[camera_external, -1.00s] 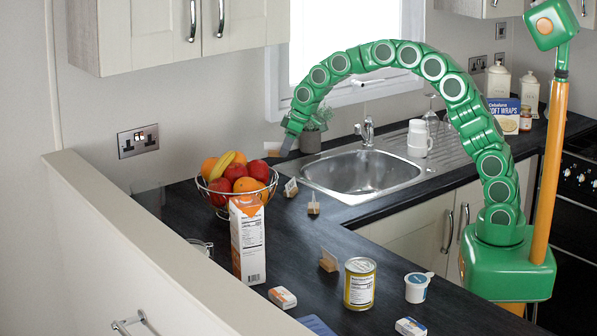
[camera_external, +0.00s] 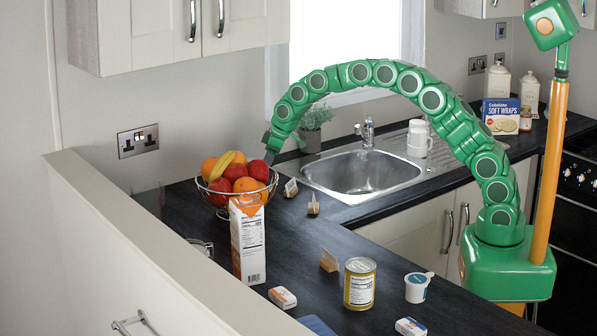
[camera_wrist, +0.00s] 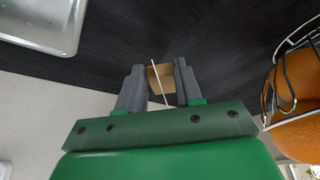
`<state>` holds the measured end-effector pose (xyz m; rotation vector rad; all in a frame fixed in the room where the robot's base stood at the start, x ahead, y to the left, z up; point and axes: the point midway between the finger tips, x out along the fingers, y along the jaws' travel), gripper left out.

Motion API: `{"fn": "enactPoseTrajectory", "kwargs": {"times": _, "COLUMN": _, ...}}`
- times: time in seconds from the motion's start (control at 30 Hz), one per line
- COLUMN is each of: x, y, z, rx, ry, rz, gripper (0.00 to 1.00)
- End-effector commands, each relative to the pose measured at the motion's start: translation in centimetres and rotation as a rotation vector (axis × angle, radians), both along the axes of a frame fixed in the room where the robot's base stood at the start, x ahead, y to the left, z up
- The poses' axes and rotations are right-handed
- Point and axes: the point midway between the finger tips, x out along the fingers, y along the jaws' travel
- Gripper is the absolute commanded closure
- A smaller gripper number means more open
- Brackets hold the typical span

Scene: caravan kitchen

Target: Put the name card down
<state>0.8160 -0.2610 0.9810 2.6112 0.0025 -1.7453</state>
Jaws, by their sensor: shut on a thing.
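The name card (camera_wrist: 161,82), a thin pale card in a small wooden block (camera_wrist: 165,72), sits between my gripper's grey fingers in the wrist view. My gripper (camera_wrist: 159,85) is shut on the block, over the dark worktop. I cannot tell whether the block touches the worktop. In the external view my gripper (camera_external: 269,157) points down close behind the right side of the fruit bowl (camera_external: 222,203). The held card is hidden there.
Similar card holders stand on the worktop: one (camera_external: 291,188) by the sink, one (camera_external: 313,208) nearby, one (camera_external: 328,262) further forward. The sink (camera_external: 362,172) lies right. A carton (camera_external: 248,240) and a can (camera_external: 359,284) stand in front.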

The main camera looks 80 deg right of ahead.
Motion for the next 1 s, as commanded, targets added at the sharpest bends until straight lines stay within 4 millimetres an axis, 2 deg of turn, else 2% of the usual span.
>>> {"fn": "enactPoseTrajectory", "kwargs": {"times": 0.33, "x": 0.4, "y": -0.1, "z": -3.4, "rx": 0.001, "ry": 0.0, "rz": -0.001, "gripper": 0.94}}
{"fn": "enactPoseTrajectory", "kwargs": {"times": 0.73, "x": 0.4, "y": -0.1, "z": -3.8, "rx": 0.0, "ry": 0.0, "rz": 0.0, "gripper": 0.94}}
{"fn": "enactPoseTrajectory", "kwargs": {"times": 0.77, "x": 0.4, "y": -0.1, "z": -3.8, "rx": 0.0, "ry": 0.0, "rz": 0.0, "gripper": 0.62}}
{"fn": "enactPoseTrajectory", "kwargs": {"times": 0.9, "x": 0.4, "y": -0.1, "z": -3.7, "rx": 0.0, "ry": -0.001, "rz": 0.0, "gripper": 0.4}}
{"fn": "enactPoseTrajectory", "kwargs": {"times": 1.0, "x": 0.4, "y": -0.1, "z": -3.7, "rx": 0.0, "ry": 0.0, "rz": 0.0, "gripper": 0.39}}
